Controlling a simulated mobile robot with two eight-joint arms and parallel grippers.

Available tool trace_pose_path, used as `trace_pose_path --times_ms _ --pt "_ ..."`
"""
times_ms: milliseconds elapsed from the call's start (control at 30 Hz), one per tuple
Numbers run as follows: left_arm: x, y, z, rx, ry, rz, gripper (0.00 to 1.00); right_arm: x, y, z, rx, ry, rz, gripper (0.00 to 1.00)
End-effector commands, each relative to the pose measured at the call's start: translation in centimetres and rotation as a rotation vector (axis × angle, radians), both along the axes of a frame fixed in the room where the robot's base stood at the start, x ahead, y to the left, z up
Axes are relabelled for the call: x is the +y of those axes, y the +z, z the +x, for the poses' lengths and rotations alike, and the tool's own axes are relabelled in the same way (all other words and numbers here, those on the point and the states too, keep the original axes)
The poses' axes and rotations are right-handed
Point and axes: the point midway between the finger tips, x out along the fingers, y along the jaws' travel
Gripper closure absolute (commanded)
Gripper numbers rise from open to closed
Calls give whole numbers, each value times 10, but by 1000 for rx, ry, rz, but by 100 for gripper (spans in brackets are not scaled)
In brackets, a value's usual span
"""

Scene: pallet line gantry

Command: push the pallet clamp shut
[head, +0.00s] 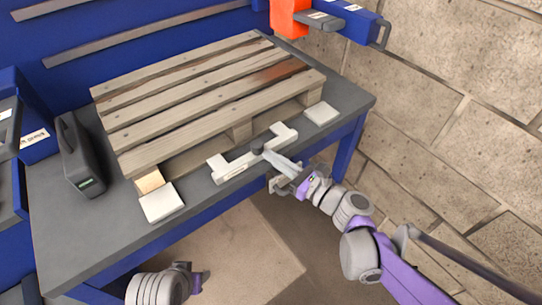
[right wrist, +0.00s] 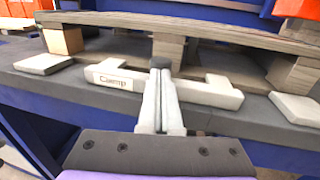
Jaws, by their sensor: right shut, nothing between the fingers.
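The pallet clamp is a light grey U-shaped piece (head: 230,169) on the table at the pallet's near edge. In the right wrist view, the clamp (right wrist: 113,77) shows its "Clamp" label and its raised ends, with a dark round knob (right wrist: 160,62) at its middle. The wooden pallet (head: 220,117) lies flat behind it. My right gripper (head: 270,157) is shut and empty, its fingertips at the middle of the clamp beside the knob. In the right wrist view the fingers (right wrist: 161,85) overlap the clamp, so I cannot tell whether they touch.
The dark grey table (head: 60,205) has blue legs. Pale square pads (head: 161,203) (head: 321,113) lie on either side of the clamp. A dark case (head: 78,155) stands at the left. An orange and blue unit (head: 345,20) is at the back right.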

Motion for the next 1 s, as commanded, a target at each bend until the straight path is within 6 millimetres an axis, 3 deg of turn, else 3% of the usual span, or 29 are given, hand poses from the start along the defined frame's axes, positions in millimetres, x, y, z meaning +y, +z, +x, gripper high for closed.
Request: trace_pose_path --times_ms 533,800,1000 --pt "0 -2 0 1 0 0 50 9 0 8 -1 0 -1 100" --pt "0 -3 0 1 0 0 50 32 0 40 0 2 1 100" --pt "0 -3 0 1 0 0 50 35 1 45 0 0 1 100"
